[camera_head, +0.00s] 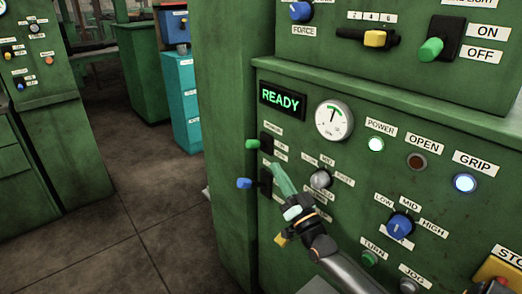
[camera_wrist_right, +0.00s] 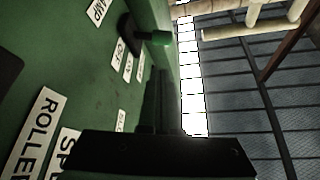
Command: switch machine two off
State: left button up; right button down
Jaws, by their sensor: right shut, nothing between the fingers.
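The green machine's panel fills the right of the head view; no machine number is readable. Its display (camera_head: 282,99) reads READY and its POWER lamp (camera_head: 375,144) is lit. A green-tipped lever (camera_head: 253,144) sticks out at the panel's left edge. That lever also shows in the right wrist view (camera_wrist_right: 150,38), beside a label that seems to read OFF (camera_wrist_right: 118,51). My right gripper (camera_head: 273,167) is shut and empty, just below and right of the lever, apparently apart from it. Its dark fingers show in the wrist view (camera_wrist_right: 160,95). My left gripper is not in view.
A blue-tipped lever (camera_head: 244,183) sits left of my right gripper. A grey knob (camera_head: 320,179) and a blue knob (camera_head: 400,224) are to its right. A green switch (camera_head: 432,49) marked ON and OFF is above. Open floor (camera_head: 135,200) lies left of the machine.

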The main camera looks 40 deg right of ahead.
aim_at(260, 144)
jog(key=shift+w, duration=0.1)
jog(key=x, duration=0.9)
jog(key=shift+w+r+b, duration=0.2)
jog(key=shift+w+b, duration=0.1)
jog(key=shift+w, duration=0.05)
jog(key=shift+a+f+n+y+b, duration=0.15)
jog(key=shift+n+y+b, duration=0.25)
jog(key=shift+n, duration=0.2)
jog(key=shift+f+n+y+b, duration=0.1)
jog(key=shift+n+y+b, duration=0.2)
jog(key=shift+n+y, duration=0.15)
